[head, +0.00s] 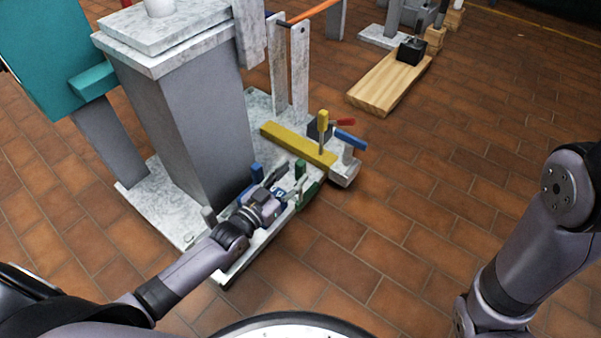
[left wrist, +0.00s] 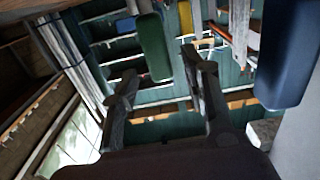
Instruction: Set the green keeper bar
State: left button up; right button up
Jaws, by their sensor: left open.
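The green keeper bar (head: 309,192) is at the front right of the pale base plate (head: 225,282), partly hidden by my left gripper. My left gripper (head: 288,180) is open close beside it, low over the plate. In the left wrist view a green bar (left wrist: 153,47) stands upright in the picture, between the lines of my two open fingers (left wrist: 160,85). I cannot tell whether it touches either finger. My right arm shows at the right edge, but its gripper is out of view.
A grey column (head: 195,130) rises behind my left gripper. A yellow bar (head: 298,144) with a red-and-blue-handled clamp (head: 345,138) lies beyond the green bar. Blue parts (head: 257,172) stand nearby; one shows large in the wrist view (left wrist: 288,50).

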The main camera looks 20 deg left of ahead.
aim_at(298, 170)
pick_arm(q)
jog(key=shift+b+x, duration=0.75)
jog(key=shift+x, duration=1.35)
jog(key=shift+c, duration=0.2)
grip_shut()
